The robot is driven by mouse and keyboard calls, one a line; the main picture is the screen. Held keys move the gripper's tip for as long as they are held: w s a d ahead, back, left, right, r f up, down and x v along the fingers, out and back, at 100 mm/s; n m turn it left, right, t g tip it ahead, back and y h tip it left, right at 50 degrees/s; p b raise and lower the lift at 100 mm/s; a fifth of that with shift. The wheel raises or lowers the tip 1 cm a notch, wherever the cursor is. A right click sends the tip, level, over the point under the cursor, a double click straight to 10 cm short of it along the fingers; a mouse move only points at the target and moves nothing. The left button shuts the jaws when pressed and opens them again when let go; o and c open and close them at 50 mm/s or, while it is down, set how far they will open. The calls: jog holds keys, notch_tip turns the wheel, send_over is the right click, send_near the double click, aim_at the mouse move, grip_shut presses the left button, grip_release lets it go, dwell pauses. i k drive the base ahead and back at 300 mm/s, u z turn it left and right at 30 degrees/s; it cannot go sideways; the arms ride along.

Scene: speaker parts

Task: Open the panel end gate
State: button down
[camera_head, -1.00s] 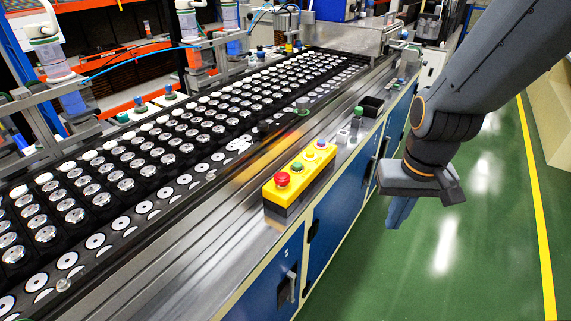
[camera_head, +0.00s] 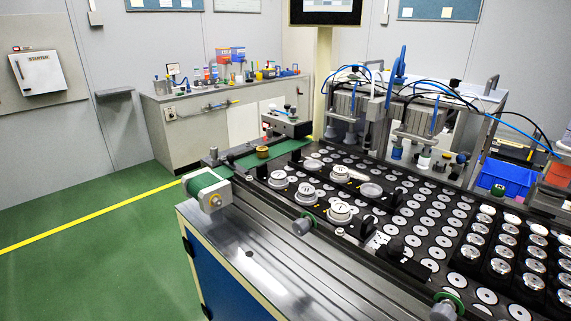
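My gripper is not in view now. No part clearly reads as the panel end gate, so I cannot tell which one it is or whether it is open. The near end of the production line (camera_head: 300,262) shows, with a grey end block (camera_head: 208,191) at its left corner. A green belt strip (camera_head: 272,153) crosses that end behind the block. A white wall box marked STARTER (camera_head: 38,73) hangs on the grey wall at the left, its door apparently shut.
Round speaker parts (camera_head: 340,212) lie in rows on the line's black deck. A grey workbench (camera_head: 190,120) with bottles and tools stands against the back wall. A blue crate (camera_head: 507,178) is at the right. Green floor (camera_head: 90,260) at the left is clear.

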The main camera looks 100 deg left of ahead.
aim_at(230, 162)
jog(key=u, duration=3.7)
jog(key=k, duration=0.6)
jog(key=u, duration=0.55)
jog(key=i, duration=0.5)
jog(key=u, duration=0.5)
jog(key=i, duration=1.4)
jog(key=z, duration=0.8)
